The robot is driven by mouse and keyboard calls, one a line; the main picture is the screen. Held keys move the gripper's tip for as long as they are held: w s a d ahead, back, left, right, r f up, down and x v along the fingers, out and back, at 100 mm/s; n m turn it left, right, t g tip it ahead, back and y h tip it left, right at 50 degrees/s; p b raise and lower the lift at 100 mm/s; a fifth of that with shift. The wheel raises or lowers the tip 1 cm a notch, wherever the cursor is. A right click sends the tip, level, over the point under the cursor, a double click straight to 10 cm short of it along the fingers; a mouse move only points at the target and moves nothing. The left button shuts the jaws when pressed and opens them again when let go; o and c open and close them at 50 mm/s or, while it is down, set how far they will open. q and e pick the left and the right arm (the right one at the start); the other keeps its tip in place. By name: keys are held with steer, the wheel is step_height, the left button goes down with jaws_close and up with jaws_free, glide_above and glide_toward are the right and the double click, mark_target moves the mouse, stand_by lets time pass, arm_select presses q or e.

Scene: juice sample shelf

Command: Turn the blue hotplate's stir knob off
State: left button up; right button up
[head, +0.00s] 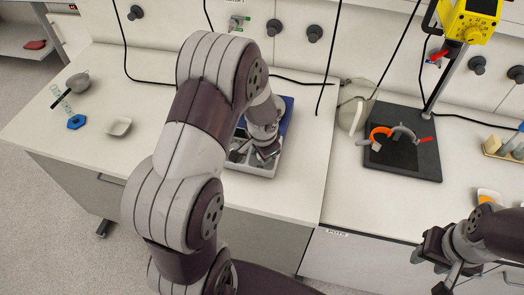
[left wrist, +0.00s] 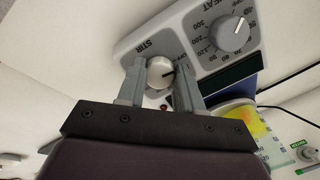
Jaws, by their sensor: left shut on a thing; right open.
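The stir knob (left wrist: 158,77) is a round pale knob on the hotplate's light panel (left wrist: 140,42), beside the word STIR. A short dark mark on it points to the right in the left wrist view. My left gripper (left wrist: 161,66) has one finger on each side of the knob and is shut on it. In the head view, my left arm covers much of the hotplate; its blue part (head: 288,112) shows behind the arm, and the knob is hidden. My right gripper (head: 442,272) is open and empty at the lower right.
The heat knob (left wrist: 230,33) sits on the same panel, near my left gripper. A dark stand base (head: 405,160) with an orange ring is on the right bench, below a yellow device (head: 468,20). A small white dish (head: 118,127) lies on the left bench.

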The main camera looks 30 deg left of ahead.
arm_select(q)
steer(key=shift+w+r+n, duration=0.2)
steer(key=shift+n, duration=0.6)
steer(key=o, duration=1)
steer(key=shift+o, duration=0.2)
steer(key=shift+s, duration=0.15)
steer(key=b+v, duration=0.1)
steer(key=v, duration=1.1)
steer(key=shift+r, duration=0.35)
